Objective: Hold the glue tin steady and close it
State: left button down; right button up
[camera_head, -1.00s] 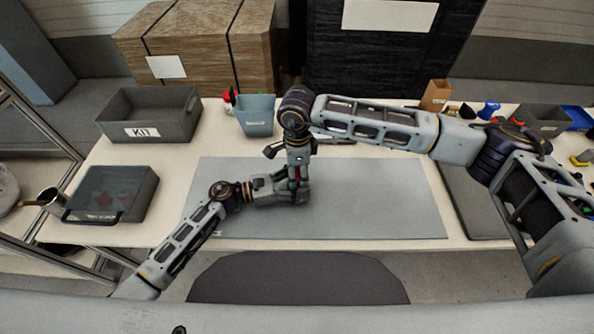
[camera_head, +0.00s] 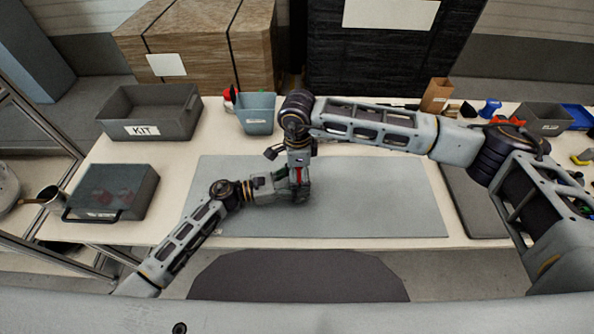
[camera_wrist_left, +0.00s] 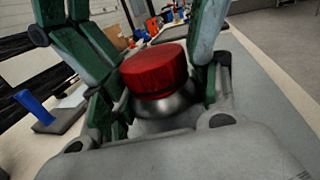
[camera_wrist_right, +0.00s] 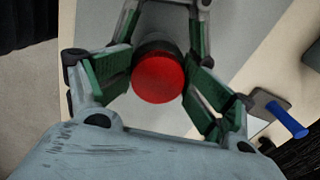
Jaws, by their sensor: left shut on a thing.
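The glue tin is a metal tin (camera_wrist_left: 178,103) with a round red lid (camera_wrist_left: 154,70) in the left wrist view. My left gripper (camera_head: 298,186) holds the tin upright low over the grey mat, a finger on either side. My right gripper (camera_head: 299,168) points down from above, directly over the tin. In the right wrist view the red lid (camera_wrist_right: 158,78) sits between my right fingers, which are close against its sides; whether they press on it I cannot tell. The lid is on top of the tin; how tightly it sits is hidden.
The grey mat (camera_head: 380,200) is clear to the right. A KIT bin (camera_head: 150,112), a lidded dark box (camera_head: 112,190) and a blue-grey bin (camera_head: 256,113) stand left and behind. A blue-handled tool (camera_wrist_right: 287,120) lies near. Large boxes stand behind the table.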

jog(key=shift+r, duration=0.1)
jog(key=shift+r, duration=2.35)
